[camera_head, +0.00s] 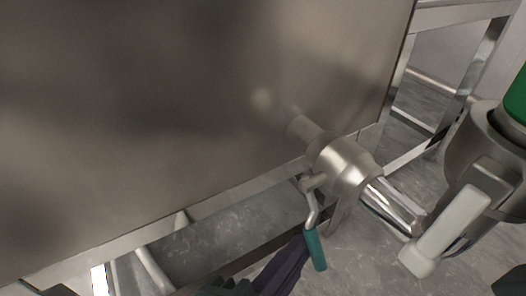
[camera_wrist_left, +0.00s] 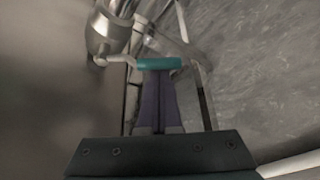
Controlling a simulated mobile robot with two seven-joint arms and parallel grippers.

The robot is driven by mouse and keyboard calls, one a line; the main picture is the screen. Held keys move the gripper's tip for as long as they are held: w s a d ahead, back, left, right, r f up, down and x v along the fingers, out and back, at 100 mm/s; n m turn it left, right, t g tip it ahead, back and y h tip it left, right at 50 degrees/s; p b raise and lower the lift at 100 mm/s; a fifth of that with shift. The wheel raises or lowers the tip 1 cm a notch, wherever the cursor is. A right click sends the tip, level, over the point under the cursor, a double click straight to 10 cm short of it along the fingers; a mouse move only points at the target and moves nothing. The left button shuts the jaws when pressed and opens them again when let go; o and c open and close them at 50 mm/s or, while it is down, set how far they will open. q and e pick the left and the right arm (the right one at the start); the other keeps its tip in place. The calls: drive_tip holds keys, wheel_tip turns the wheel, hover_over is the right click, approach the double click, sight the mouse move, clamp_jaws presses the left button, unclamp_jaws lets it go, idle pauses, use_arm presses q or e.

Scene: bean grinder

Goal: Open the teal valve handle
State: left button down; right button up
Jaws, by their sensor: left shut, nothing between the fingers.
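The teal valve handle (camera_head: 315,250) hangs down on a bent metal lever from the steel valve (camera_head: 345,165), which sticks out of the large metal panel. In the left wrist view the teal handle (camera_wrist_left: 158,64) lies crosswise just beyond my fingertips, with the valve body (camera_wrist_left: 108,32) at upper left. My left gripper (camera_head: 302,240) comes up from the bottom of the head view, its dark purple fingers shut together and empty. In the wrist view the left gripper (camera_wrist_left: 158,76) has its tips right at the handle; whether they touch is unclear. My right gripper does not show.
The brushed metal panel (camera_head: 180,120) fills the left. A metal frame (camera_head: 465,75) stands at upper right. A grey fitting with a pale handle (camera_head: 445,230) is close to the valve at right. Grey floor (camera_head: 355,265) shows below.

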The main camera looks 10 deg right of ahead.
sight(321, 262)
use_arm(q)
drive_tip(key=shift+r, duration=0.15)
drive_tip(key=s+r+n+g+p, duration=0.1)
drive_tip(key=p, duration=0.2)
drive_tip(key=r+n+g+p, duration=0.1)
drive_tip(key=n+g+p, duration=0.1)
drive_tip(key=p, duration=0.2)
drive_tip(key=s+d+r+n+g+p, duration=0.1)
drive_tip(key=r+p, duration=0.1)
drive_tip(key=p, duration=0.2)
drive_tip(key=shift+s+n+g+h, duration=0.3)
drive_tip(key=shift+s+n, duration=0.05)
drive_tip(key=shift+n, duration=0.05)
drive_tip(key=shift+s+r+n+g+h+p, duration=0.15)
drive_tip(key=shift+r+n+g+h+p, duration=0.3)
drive_tip(key=shift+p, duration=0.6)
drive_tip(key=shift+n, duration=0.25)
drive_tip(key=shift+r, duration=0.1)
